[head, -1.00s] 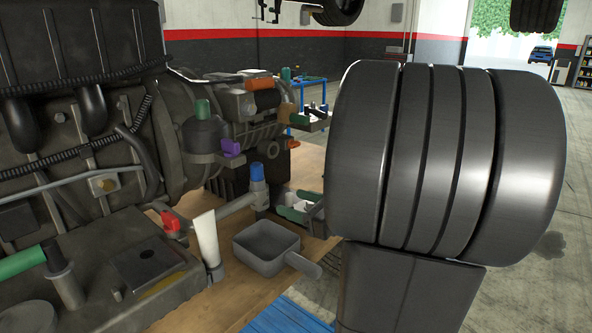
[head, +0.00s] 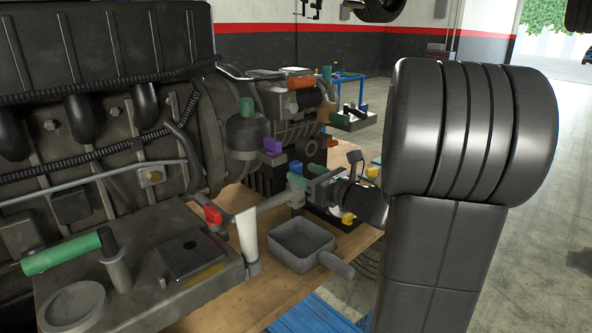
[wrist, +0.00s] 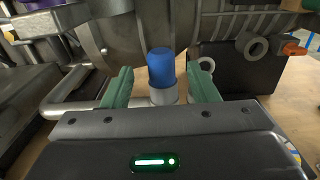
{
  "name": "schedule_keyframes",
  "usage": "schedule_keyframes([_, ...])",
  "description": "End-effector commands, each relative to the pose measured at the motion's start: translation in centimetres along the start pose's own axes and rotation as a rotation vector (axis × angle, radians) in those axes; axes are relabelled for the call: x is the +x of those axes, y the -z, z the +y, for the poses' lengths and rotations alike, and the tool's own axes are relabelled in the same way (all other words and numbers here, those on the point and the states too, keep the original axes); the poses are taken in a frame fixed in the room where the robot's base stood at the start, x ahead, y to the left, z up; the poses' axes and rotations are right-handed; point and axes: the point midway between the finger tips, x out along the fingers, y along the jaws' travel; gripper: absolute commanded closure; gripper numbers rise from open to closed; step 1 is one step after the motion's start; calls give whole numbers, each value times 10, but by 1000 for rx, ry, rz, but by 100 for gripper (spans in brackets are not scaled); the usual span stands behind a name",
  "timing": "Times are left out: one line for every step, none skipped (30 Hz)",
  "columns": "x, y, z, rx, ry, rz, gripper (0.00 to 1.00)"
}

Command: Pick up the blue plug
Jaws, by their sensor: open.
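The blue plug (head: 296,167) stands upright on the end of a grey pipe beside the engine. In the wrist view the blue plug (wrist: 161,68) shows upright in a light grey collar, centred between my two green fingers. My gripper (head: 306,176) is open at the plug, coming from the right in the head view. The wrist view shows my gripper (wrist: 160,75) with a gap on each side of the plug, so neither finger appears to touch it. I cannot tell how deep the plug sits between the fingers.
A grey pan (head: 300,246) with a handle sits on the wooden board (head: 235,300) below the pipe. The engine (head: 130,130) fills the left, with a purple plug (head: 272,146) and a red lever (head: 213,215) nearby. A black block (wrist: 232,66) stands right of the plug.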

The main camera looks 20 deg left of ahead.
Motion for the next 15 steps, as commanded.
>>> schedule_keyframes([9,-3,0,1,-4,0,46])
schedule_keyframes([14,-4,0,1,-5,1,46])
schedule_keyframes([20,-5,0,1,-4,2,46])
schedule_keyframes([25,-4,-1,1,-4,1,46])
schedule_keyframes([29,-4,-1,2,-4,1,46])
schedule_keyframes([34,-4,-1,2,-4,0,46])
schedule_keyframes([36,-3,-1,1,-3,1,46])
schedule_keyframes([38,-3,-1,0,-2,1,46])
schedule_keyframes([40,-3,-1,0,-1,1,46])
schedule_keyframes([41,-2,-1,0,-1,1,46])
schedule_keyframes([41,-2,-1,0,-1,1,46])
schedule_keyframes([42,-2,-1,-1,-1,1,46])
schedule_keyframes([41,-2,-1,-1,-1,1,46])
schedule_keyframes([41,-2,-1,-1,-1,1,46])
schedule_keyframes([41,-2,-1,-1,0,1,46])
